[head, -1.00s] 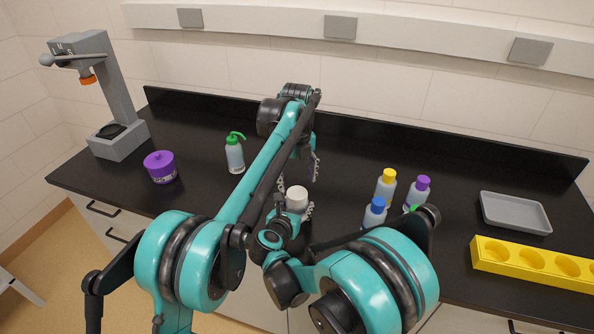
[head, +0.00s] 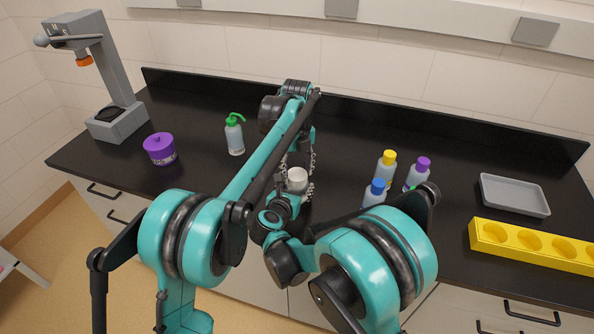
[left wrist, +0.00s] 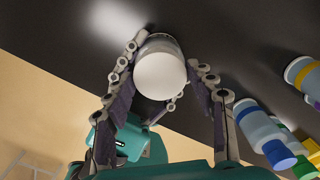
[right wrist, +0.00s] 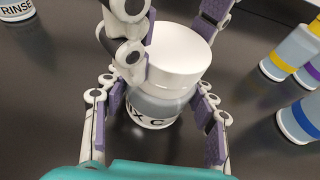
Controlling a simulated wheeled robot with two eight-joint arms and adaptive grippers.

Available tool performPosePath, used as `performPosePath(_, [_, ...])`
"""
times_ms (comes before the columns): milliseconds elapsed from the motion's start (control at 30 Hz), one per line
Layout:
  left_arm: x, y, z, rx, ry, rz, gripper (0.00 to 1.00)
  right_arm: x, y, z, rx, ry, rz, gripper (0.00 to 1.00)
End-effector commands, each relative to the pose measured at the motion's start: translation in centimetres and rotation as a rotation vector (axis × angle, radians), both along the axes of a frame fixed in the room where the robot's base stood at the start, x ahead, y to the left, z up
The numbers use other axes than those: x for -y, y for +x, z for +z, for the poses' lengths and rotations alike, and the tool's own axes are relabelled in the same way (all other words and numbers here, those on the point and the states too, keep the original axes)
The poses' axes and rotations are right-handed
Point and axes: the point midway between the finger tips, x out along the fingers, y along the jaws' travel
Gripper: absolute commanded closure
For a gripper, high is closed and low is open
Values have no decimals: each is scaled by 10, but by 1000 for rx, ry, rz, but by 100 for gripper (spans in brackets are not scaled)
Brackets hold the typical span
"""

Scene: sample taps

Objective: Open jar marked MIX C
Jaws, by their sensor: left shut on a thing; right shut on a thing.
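The jar marked MIX C (right wrist: 158,105) stands upright on the black bench, its label partly hidden. Its white lid (head: 297,178) is on and also shows in the left wrist view (left wrist: 160,75). My left gripper (left wrist: 164,62) comes from above and is shut on the lid, a finger on either side. Its fingers also show at the top of the right wrist view (right wrist: 172,35). My right gripper (right wrist: 158,108) is shut on the jar's body below the lid, with purple pads on both sides.
Bottles with yellow (head: 388,168), purple (head: 419,172) and blue (head: 375,193) caps stand right of the jar. A green-topped wash bottle (head: 234,138) and purple jar (head: 160,149) stand left. A grey tray (head: 514,207) and yellow rack (head: 487,233) lie far right.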

Motion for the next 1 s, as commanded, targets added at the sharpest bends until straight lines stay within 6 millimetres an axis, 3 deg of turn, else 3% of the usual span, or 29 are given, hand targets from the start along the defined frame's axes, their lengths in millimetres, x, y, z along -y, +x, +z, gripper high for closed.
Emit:
performPosePath(167, [0, 0, 0, 0, 1, 158, 79, 0, 0, 0, 0, 0, 0, 100])
performPosePath(1000, [0, 0, 1, 0, 1, 2198, 79, 0, 0, 0, 1, 0, 0, 100])
